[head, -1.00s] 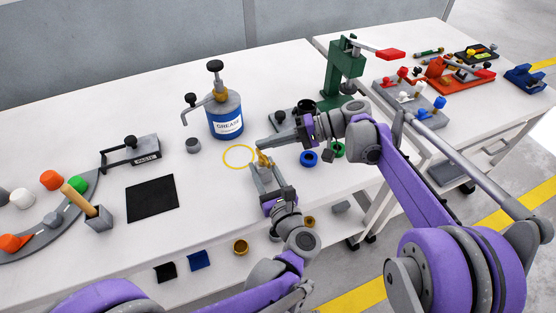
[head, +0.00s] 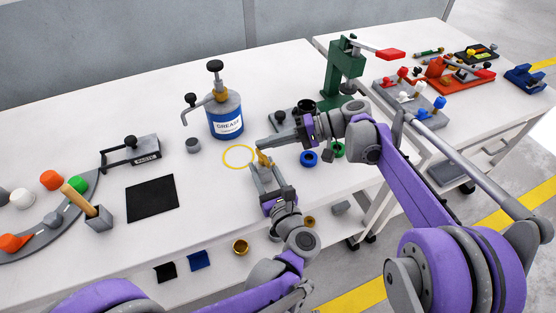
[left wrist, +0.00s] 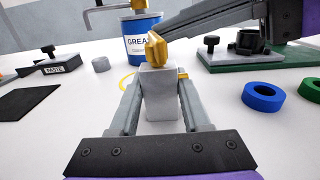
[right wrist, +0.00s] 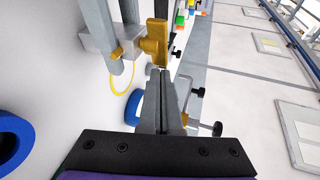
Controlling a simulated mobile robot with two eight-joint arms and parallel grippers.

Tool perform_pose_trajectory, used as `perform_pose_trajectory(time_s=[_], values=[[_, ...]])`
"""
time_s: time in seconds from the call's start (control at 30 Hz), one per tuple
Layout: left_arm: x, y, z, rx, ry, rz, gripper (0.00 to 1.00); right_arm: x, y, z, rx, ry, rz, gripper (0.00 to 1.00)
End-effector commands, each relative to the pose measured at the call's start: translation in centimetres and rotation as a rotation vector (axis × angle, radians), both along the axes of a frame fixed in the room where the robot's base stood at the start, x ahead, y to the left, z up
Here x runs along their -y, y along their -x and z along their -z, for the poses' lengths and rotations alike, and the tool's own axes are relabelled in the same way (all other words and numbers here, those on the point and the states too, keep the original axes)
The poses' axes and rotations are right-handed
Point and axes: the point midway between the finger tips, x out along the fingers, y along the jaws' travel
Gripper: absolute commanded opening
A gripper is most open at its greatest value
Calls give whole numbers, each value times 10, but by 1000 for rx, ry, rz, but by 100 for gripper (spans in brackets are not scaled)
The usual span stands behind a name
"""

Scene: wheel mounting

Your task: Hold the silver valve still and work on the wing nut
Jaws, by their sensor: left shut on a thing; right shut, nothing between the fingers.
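The silver valve (head: 262,178) is a grey block with a brass wing nut (head: 263,160) at its top. In the left wrist view the valve (left wrist: 160,95) stands between the fingers of my left gripper (left wrist: 158,88), which is shut on it. The wing nut (left wrist: 156,48) tilts a little there. My right gripper (right wrist: 163,78) is shut and empty. Its fingertips are close to the wing nut (right wrist: 155,42) in the right wrist view; I cannot tell whether they touch it. In the head view the right gripper (head: 262,144) comes in from the right, just above the nut.
A yellow ring mark (head: 226,163) lies on the white table behind the valve. A blue grease can (head: 226,123) stands beyond it. A blue ring (head: 309,158) and a green ring lie to the right, near a green press (head: 338,80). A black mat (head: 152,198) lies left.

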Motion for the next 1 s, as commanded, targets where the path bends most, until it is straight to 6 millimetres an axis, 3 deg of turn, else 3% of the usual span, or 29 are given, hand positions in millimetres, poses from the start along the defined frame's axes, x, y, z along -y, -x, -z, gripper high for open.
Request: perform_pose_trajectory(time_s=[1.0], values=[[0, 0, 0, 0, 0, -1, 0, -6, 10, 0, -1, 0, -2, 0]])
